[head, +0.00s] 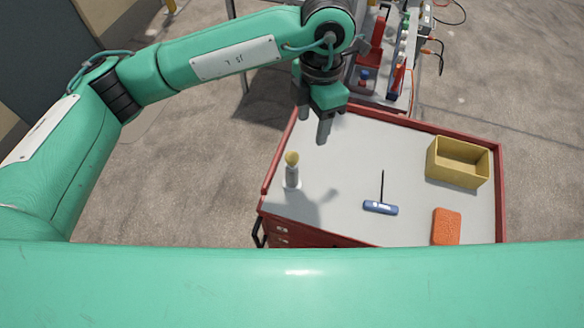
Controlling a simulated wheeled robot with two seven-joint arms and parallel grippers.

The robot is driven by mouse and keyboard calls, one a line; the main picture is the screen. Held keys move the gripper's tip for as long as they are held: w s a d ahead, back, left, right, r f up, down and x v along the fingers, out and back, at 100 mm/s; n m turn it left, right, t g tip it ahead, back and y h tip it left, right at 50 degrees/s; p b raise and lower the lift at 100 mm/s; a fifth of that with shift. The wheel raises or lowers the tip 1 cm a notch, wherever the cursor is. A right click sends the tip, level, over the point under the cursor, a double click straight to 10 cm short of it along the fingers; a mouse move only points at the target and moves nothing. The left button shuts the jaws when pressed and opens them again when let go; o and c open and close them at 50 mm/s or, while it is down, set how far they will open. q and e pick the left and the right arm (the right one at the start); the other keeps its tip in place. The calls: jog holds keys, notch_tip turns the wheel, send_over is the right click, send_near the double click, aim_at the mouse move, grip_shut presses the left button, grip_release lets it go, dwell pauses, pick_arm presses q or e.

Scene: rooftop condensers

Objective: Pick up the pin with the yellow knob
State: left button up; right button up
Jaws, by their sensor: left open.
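The pin with the yellow knob (292,159) stands upright on the left part of the cart top, its pale body below the knob. My left gripper (314,128) is open and empty. It hangs fingers down above the cart's far left part, beyond the pin and a little to its right in the head view, apart from it. My right gripper is not in view.
The red cart's grey top (335,178) also holds a blue-handled tool (380,208), an orange block (446,226) and a yellow open bin (458,163). A raised red rim edges the cart. Equipment with cables (385,70) stands beyond it.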

aim_at(292, 155)
pick_arm(q)
jog(key=shift+t+y, duration=0.3)
jog(key=shift+y, duration=0.2)
jog(key=a+f+p, duration=0.1)
jog(key=f, duration=0.1)
jog(key=f+p, duration=0.1)
jog(key=f, duration=0.2)
jog(key=a+f, duration=0.1)
jog(key=f, duration=0.1)
jog(key=shift+w+a+f+p, duration=0.25)
jog(key=shift+a+f+p, duration=0.05)
jog(key=shift+f+p, duration=0.1)
jog(key=shift+a+f+p, duration=0.15)
jog(key=shift+f+p, duration=0.2)
jog(key=shift+p, duration=0.1)
jog(key=f, duration=0.1)
jog(key=f+p, duration=0.1)
jog(key=a+f+p, duration=0.1)
jog(key=shift+s+f, duration=0.3)
jog(key=shift+f, duration=0.45)
grip_shut()
